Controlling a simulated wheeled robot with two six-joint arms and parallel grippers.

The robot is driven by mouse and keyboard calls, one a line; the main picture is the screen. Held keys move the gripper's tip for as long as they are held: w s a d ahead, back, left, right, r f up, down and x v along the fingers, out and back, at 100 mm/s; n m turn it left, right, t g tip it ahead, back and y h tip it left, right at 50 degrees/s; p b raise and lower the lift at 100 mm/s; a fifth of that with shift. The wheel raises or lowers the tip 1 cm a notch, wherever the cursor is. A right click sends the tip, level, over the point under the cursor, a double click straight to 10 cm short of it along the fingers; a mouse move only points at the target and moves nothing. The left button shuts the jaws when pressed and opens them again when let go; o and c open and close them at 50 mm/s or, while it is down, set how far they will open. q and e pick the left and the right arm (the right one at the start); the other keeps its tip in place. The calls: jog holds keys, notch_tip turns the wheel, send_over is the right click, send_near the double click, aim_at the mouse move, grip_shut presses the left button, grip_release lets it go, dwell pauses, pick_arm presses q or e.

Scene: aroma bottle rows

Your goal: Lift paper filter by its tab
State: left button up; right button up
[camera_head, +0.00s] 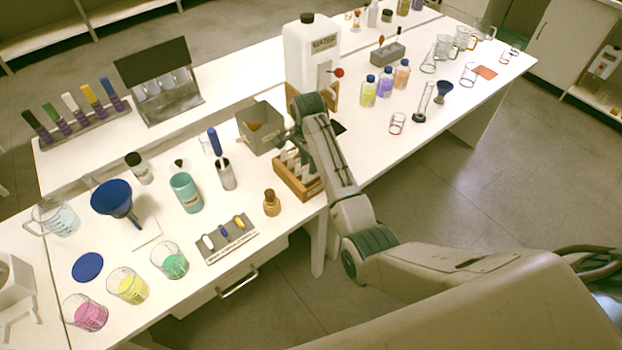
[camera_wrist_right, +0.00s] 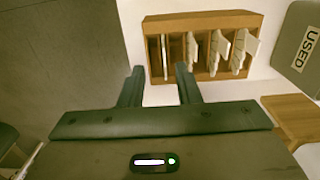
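A wooden rack (camera_head: 288,186) holds several white paper filters (camera_head: 295,163) upright in its slots, just below my right gripper in the head view. In the right wrist view the rack (camera_wrist_right: 200,19) is ahead of the fingers, with a paper filter (camera_wrist_right: 165,50) in the left slot and others (camera_wrist_right: 217,48) to its right. Some filters have tabs sticking out towards the right. My right gripper (camera_wrist_right: 160,85) is open and empty, its fingertips apart and near the rack's near edge. In the head view my arm hides part of the rack. My left gripper is not in view.
A grey box marked USED (camera_wrist_right: 306,50) stands right beside the rack; it also shows in the head view (camera_head: 250,137). A small brown bottle (camera_head: 271,205) stands in front left of the rack. A white WATER jug (camera_head: 300,52) stands behind my arm.

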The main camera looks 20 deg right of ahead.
aim_at(307, 172)
jog(key=f, duration=0.1)
jog(key=f+p, duration=0.1)
jog(key=f, duration=0.1)
jog(key=f+p, duration=0.1)
jog(key=f, duration=0.1)
jog(key=shift+w+a+f, duration=0.1)
jog(key=shift+w+a, duration=0.1)
jog(key=shift+a, duration=0.05)
jog(key=shift+f, duration=0.4)
jog(key=shift+c, duration=0.2)
grip_shut()
